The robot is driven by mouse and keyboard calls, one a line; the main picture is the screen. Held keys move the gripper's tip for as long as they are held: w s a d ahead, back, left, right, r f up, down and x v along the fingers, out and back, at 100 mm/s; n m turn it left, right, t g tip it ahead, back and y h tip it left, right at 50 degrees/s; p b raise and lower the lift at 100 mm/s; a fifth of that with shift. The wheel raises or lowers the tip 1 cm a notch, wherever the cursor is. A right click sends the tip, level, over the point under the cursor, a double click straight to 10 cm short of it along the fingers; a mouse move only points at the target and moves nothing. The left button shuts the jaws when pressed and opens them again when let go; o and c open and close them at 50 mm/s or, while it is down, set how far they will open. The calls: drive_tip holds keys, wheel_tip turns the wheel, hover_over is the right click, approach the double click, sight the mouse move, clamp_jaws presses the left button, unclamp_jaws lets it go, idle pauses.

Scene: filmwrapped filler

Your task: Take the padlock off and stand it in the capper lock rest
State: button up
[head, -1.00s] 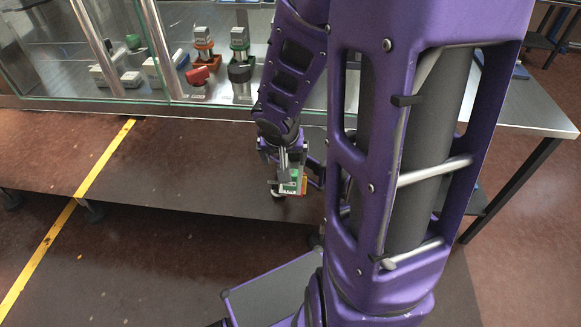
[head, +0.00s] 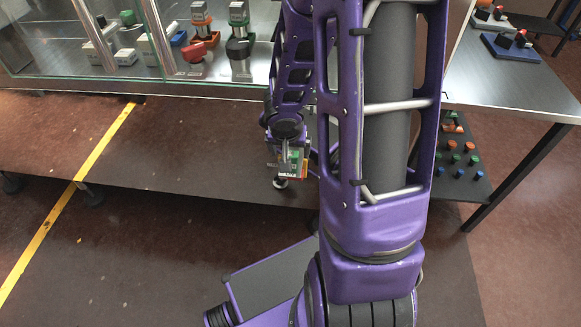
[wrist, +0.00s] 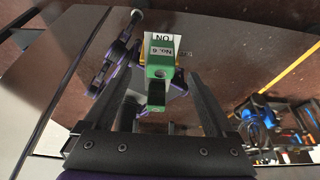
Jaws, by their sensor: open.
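A green padlock-like block (wrist: 160,62) with a "No. 6" label shows in the wrist view, with a dark part below it and a white tag marked "NO" (wrist: 162,38) behind. My gripper (wrist: 170,85) is open, with one finger on each side of the block's lower part. I cannot tell whether a finger touches it. In the head view my gripper (head: 287,158) is low, in front of the cabinet, with small green, white and red parts at its tips. What the block hangs from is hidden. I cannot make out the capper lock rest.
A glass-fronted cabinet (head: 60,45) holds red (head: 194,50), green and orange-topped devices. A steel table (head: 500,90) at the right carries a blue board (head: 512,48). A low rack of coloured knobs (head: 462,165) stands below it. A yellow floor line (head: 75,195) runs at left.

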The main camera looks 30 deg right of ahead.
sight(290, 156)
drive_tip(key=shift+w+b+x, duration=0.2)
drive_tip(key=shift+b+x, duration=0.8)
drive_tip(key=shift+x, duration=2.9)
drive_tip(key=shift+r, duration=0.1)
drive_tip(key=shift+c, duration=0.3)
clamp_jaws()
